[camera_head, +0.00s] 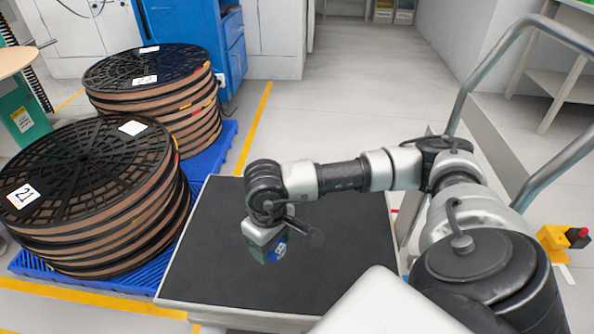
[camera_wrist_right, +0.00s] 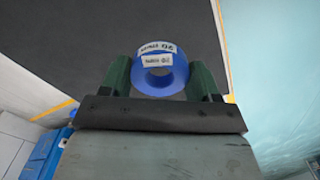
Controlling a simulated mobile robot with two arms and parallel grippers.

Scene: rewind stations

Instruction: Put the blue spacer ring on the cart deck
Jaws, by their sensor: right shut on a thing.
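The blue spacer ring (camera_wrist_right: 162,72) sits between the two dark green fingers of my right gripper (camera_wrist_right: 162,80) in the right wrist view. White labels show on the ring. My right gripper (camera_head: 271,254) is shut on the ring, which shows as a small blue patch (camera_head: 280,250) in the head view. The gripper is over the middle of the dark cart deck (camera_head: 215,255). I cannot tell whether the ring touches the deck. My left gripper is not in view.
Stacks of large black and brown reels (camera_head: 85,200) stand on a blue pallet (camera_head: 212,160) left of the cart. A grey tubular handle (camera_head: 500,70) rises at the cart's right. The deck around my gripper is bare. Yellow lines mark the floor.

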